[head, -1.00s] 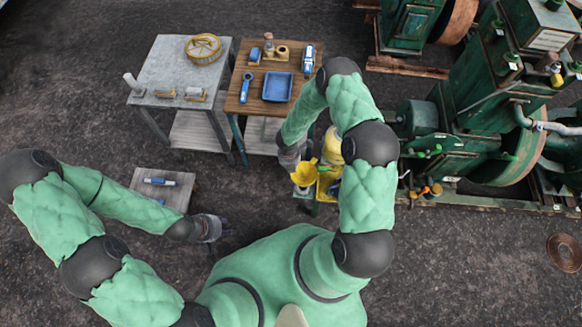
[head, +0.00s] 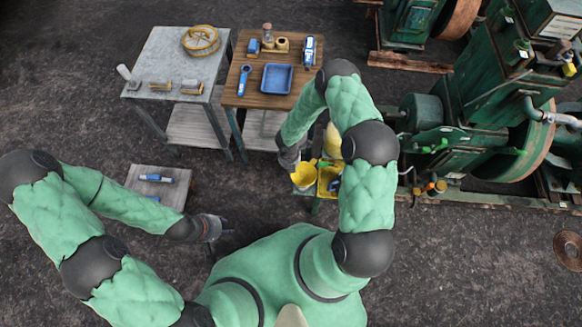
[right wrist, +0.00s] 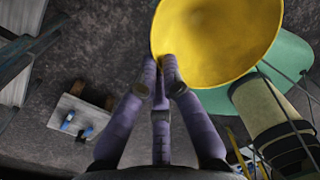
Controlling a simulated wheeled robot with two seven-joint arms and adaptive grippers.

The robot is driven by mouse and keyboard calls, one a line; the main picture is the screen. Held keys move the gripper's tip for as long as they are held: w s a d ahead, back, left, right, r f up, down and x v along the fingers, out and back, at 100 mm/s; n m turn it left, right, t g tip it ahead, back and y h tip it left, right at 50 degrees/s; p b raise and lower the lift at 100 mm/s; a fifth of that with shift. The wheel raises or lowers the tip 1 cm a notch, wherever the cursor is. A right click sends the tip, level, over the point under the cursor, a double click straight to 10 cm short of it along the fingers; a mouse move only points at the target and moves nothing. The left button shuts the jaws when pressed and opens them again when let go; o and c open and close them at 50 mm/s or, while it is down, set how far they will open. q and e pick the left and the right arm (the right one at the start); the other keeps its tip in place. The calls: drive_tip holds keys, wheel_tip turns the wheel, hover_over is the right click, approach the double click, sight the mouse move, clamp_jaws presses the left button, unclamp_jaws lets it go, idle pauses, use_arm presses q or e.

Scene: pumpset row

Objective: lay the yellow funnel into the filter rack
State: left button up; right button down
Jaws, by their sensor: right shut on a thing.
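The yellow funnel (head: 304,175) is held by my right gripper (right wrist: 163,72), whose fingers are shut on its rim in the right wrist view. The funnel's wide mouth (right wrist: 218,38) fills the top of that view. In the head view the funnel is just left of a yellow open container (head: 327,181) on a low stand; I cannot tell whether they touch. A pale ribbed cylinder in a wire frame (right wrist: 268,108) is beside the funnel in the wrist view. I cannot tell for sure which part is the filter rack. My left gripper (head: 218,228) hangs over bare floor; its fingers are too small to judge.
A wooden table (head: 240,98) holds a blue tray (head: 277,79) and tools. A grey table (head: 160,72) with a round basket (head: 201,40) stands left of it. A low bench (head: 140,182) is at left. Green machinery (head: 480,130) fills the right side.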

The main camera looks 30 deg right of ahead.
drive_tip(key=shift+f, duration=0.25)
drive_tip(key=shift+f+b, duration=1.25)
drive_tip(key=shift+b, duration=0.2)
drive_tip(key=c, duration=1.3)
unclamp_jaws()
wheel_tip(320, 180, up, 3)
drive_tip(key=shift+a+p, duration=0.1)
drive_tip(key=shift+p, duration=0.95)
